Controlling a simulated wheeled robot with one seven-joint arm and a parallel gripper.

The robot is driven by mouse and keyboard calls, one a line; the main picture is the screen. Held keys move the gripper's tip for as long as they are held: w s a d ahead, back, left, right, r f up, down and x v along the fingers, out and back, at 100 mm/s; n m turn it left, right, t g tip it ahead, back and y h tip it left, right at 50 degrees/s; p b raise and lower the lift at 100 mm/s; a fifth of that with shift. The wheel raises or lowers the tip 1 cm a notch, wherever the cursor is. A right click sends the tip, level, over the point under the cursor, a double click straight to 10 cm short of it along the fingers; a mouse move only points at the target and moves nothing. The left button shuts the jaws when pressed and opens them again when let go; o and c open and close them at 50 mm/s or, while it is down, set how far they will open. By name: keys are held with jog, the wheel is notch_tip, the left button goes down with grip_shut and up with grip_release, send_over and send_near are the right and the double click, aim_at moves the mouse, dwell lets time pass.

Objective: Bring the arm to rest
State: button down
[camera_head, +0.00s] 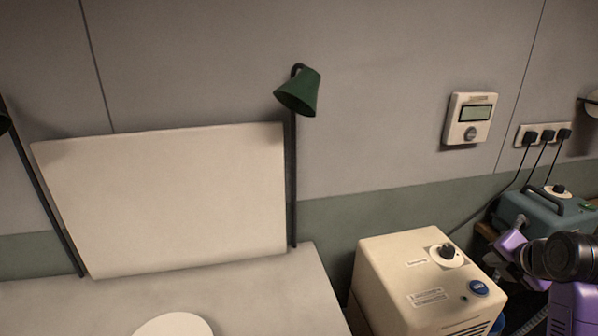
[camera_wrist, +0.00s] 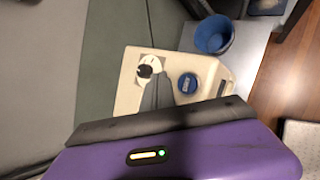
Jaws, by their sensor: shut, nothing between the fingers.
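My gripper (camera_wrist: 160,82) shows in the wrist view as a purple housing with a dark grey bar and narrow grey fingers. The fingers are together and empty. They appear in front of the cream box (camera_wrist: 125,101), between its dark knob and its blue button; I cannot tell how far apart they are from it. In the head view, purple and black parts of my arm are at the right edge; the gripper's tips cannot be made out there.
In the head view the cream box (camera_head: 385,285) stands beside a pale table (camera_head: 60,312) with a white panel (camera_head: 165,200) and green lamp (camera_head: 298,92). A teal device (camera_head: 560,215) is behind my arm. A blue bin (camera_wrist: 214,36) shows in the wrist view.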

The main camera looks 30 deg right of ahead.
notch_tip(320, 180, up, 7)
jog(key=w+d+m+t+h, duration=0.2)
jog(key=d+m+t+h, duration=0.15)
jog(key=m, duration=0.55)
jog(key=a+f+m+t+h, duration=0.1)
jog(key=a+f+m+t, duration=0.1)
jog(key=a+m, duration=0.55)
jog(key=a+f+m+t+h, duration=0.15)
jog(key=a+m, duration=0.25)
jog(key=a, duration=0.6)
jog(key=s+a+f+y, duration=0.3)
jog(key=s+a+y, duration=0.1)
jog(key=s+a, duration=0.4)
jog(key=s+a+f+y, duration=0.3)
jog(key=s+a, duration=0.5)
jog(key=a, duration=0.2)
jog(key=s+a+f+n+y, duration=0.1)
jog(key=s+a+f+y, duration=0.2)
jog(key=s+a, duration=0.5)
jog(key=shift+a+t+y, duration=0.3)
jog(key=shift+a+y, duration=0.5)
jog(key=shift+a, duration=0.15)
